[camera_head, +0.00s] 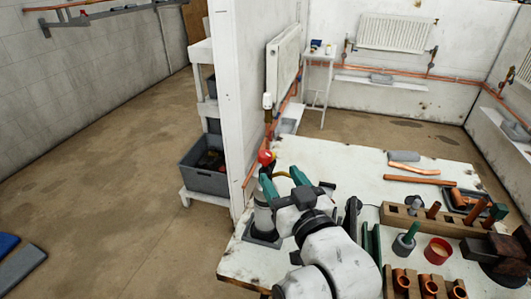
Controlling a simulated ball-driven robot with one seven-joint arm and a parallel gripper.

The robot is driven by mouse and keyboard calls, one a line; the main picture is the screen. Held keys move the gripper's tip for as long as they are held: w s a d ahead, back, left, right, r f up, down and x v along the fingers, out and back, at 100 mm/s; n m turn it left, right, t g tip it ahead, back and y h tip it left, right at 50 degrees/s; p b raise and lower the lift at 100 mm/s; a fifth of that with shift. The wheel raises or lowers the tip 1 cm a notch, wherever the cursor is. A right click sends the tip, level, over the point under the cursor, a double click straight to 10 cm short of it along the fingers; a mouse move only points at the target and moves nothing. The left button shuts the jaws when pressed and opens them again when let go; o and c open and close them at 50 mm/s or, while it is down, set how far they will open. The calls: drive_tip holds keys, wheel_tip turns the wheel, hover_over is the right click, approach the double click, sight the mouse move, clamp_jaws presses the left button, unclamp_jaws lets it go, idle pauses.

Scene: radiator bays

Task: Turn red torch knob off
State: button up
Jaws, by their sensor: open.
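The red torch knob (266,157) sits near the left end of the white workbench, beside the end of the partition wall. Below it a pale torch cylinder (263,220) stands upright in a dark grey base, partly hidden by my gripper. My gripper (283,178) is open, with its two green fingers pointing away toward the knob. The left finger is just below the knob in the picture; I cannot tell whether they touch. A small brass-coloured part shows between the fingers. My white arm comes from the front and hides part of the bench.
The partition wall (240,100) rises close to the left of the torch. A wooden rack (436,222) with upright tools, a red cup (437,251) and copper pipes (412,179) occupy the bench's right side. The bench behind the gripper is mostly clear. A grey crate (206,178) stands on a shelf at left.

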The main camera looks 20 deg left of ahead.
sight(268, 158)
drive_tip(key=p+x, duration=0.1)
drive_tip(key=x, duration=0.8)
drive_tip(key=shift+w+a, duration=0.1)
drive_tip(key=shift+w, duration=0.2)
drive_tip(key=c, duration=0.9)
drive_tip(key=shift+c, duration=0.2)
